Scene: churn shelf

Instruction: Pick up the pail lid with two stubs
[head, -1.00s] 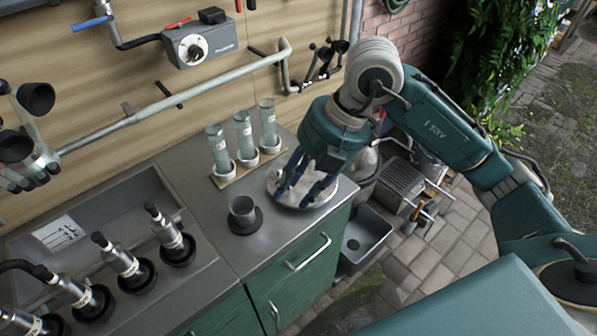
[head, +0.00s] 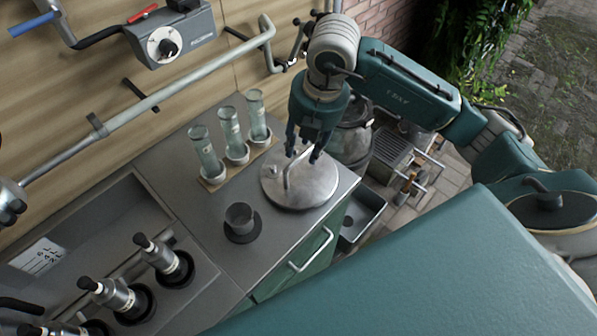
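A round, flat metal lid (head: 322,190) lies on the grey counter near its right end. A thin bent rod handle (head: 287,180) rises from its top. I cannot make out two stubs on it. My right gripper (head: 303,157) points down just above the lid, by the top of the handle. Its two dark fingers look apart. Whether they touch the handle is unclear, and they hide part of the lid's far side. My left gripper is not in view.
Several glass tubes (head: 230,132) stand in a holder behind the lid. A dark cup (head: 239,217) sits in front on its saucer. Black-capped metal fittings (head: 163,257) stand at lower left. A pipe (head: 165,92) runs along the wall. A metal pail (head: 352,140) stands beyond the counter.

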